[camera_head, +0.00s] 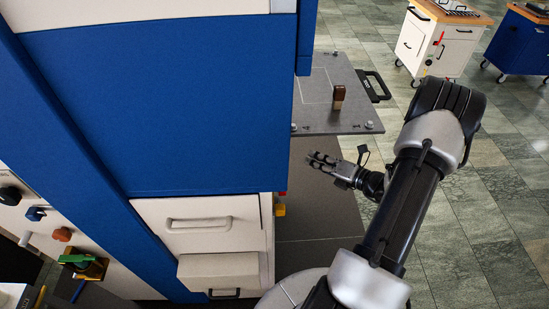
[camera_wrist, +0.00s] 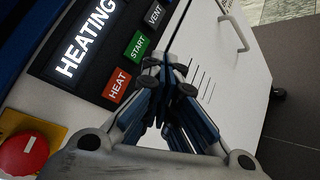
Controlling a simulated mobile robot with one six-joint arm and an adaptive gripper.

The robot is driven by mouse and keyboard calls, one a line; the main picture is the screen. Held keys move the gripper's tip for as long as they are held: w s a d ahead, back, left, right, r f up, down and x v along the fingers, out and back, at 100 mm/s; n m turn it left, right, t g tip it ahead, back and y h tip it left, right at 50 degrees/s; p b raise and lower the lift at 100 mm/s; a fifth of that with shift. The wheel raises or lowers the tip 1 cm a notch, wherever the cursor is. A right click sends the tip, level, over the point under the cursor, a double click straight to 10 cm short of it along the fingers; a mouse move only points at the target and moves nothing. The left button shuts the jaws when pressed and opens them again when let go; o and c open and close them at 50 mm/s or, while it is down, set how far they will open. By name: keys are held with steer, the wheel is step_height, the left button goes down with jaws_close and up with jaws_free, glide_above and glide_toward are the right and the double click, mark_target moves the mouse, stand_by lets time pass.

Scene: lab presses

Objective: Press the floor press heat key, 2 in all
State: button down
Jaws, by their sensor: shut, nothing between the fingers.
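The red HEAT key (camera_wrist: 117,85) is on a dark control panel, tilted in the wrist view. The green START key (camera_wrist: 138,45) and the dark VENT key (camera_wrist: 155,15) are above and right of it. The lit display (camera_wrist: 87,38) reads HEATING. My gripper (camera_wrist: 168,76) is shut and empty, its fingertips right of the HEAT key and just below the START key in the picture. I cannot tell whether it touches the panel. In the head view my gripper (camera_head: 320,161) is right of the blue and white press (camera_head: 205,110); the keys are hidden there.
A red mushroom button (camera_wrist: 22,152) on a yellow plate is at the lower left of the wrist view. A grey plate (camera_head: 325,118) with a small brown block (camera_head: 338,97) juts out beyond my gripper. Carts (camera_head: 440,45) stand far off on open tiled floor.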

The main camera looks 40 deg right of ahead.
steer(key=shift+s+d, duration=0.2)
steer(key=shift+d, duration=0.05)
steer(key=shift+f, duration=0.1)
steer(key=shift+a, duration=0.1)
steer(key=w+a, duration=0.4)
steer(key=a, duration=0.3)
steer(key=shift+w+a, duration=0.15)
steer(key=shift+w, duration=0.15)
steer(key=shift+a, duration=0.1)
stand_by(1.3)
steer(key=shift+w+a, duration=0.2)
steer(key=shift+a, duration=0.05)
steer(key=shift+w+a, duration=0.2)
steer(key=shift+a, duration=0.15)
stand_by(0.7)
steer(key=shift+d, duration=0.1)
steer(key=shift+s+d, duration=0.45)
steer(key=shift+d, duration=0.15)
